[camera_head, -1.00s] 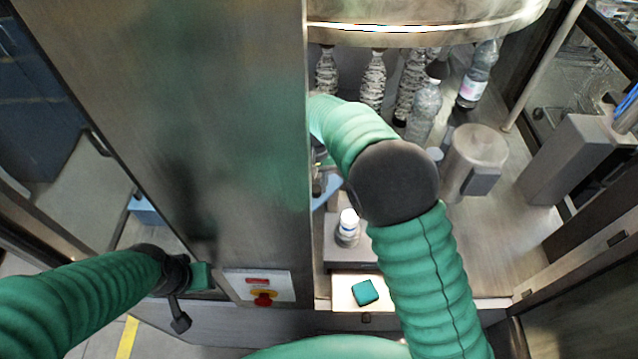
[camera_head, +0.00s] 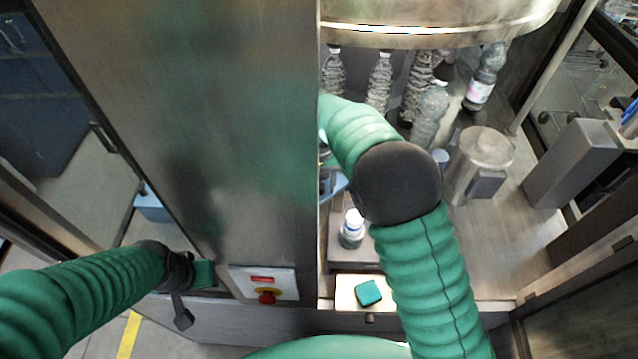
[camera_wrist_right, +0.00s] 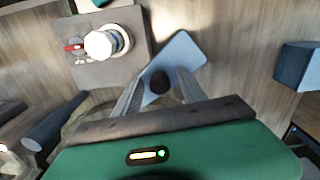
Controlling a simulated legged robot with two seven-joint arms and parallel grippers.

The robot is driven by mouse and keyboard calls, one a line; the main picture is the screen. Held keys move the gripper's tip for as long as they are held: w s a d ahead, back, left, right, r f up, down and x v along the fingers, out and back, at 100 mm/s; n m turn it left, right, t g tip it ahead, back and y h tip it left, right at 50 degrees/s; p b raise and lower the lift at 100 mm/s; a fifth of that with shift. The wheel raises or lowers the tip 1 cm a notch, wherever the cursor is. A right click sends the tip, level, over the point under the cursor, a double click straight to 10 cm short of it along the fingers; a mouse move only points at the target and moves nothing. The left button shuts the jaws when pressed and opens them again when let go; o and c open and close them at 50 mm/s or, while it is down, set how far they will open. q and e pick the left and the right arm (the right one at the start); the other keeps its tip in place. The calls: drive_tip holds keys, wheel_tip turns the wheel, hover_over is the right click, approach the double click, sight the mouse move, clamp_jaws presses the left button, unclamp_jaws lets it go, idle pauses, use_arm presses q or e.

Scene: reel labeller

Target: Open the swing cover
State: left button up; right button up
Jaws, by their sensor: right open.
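A pale blue plate (camera_wrist_right: 180,58) with a round dark knob (camera_wrist_right: 160,80) shows in the right wrist view; it looks like the swing cover, though I cannot be sure. My right gripper (camera_wrist_right: 158,92) is open, its two fingers on either side of the knob; contact cannot be told. In the head view a bit of the blue plate (camera_head: 338,184) shows left of my right arm, which hides most of that gripper. My left gripper (camera_head: 203,274) is low at the left, beside the large metal panel (camera_head: 200,120); its jaws are not clear.
A teal block (camera_head: 368,292) lies on a pale pad in front. A red switch (camera_head: 266,296) is near my left gripper.

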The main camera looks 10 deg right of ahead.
drive_tip(key=shift+w+r, duration=0.1)
drive_tip(key=shift+r, duration=0.15)
wheel_tip(320, 180, up, 8)
drive_tip(key=b, duration=0.3)
drive_tip(key=shift+w+d+r, duration=0.1)
drive_tip(key=shift+r, duration=0.05)
wheel_tip(320, 180, up, 8)
drive_tip(key=shift+b, duration=0.4)
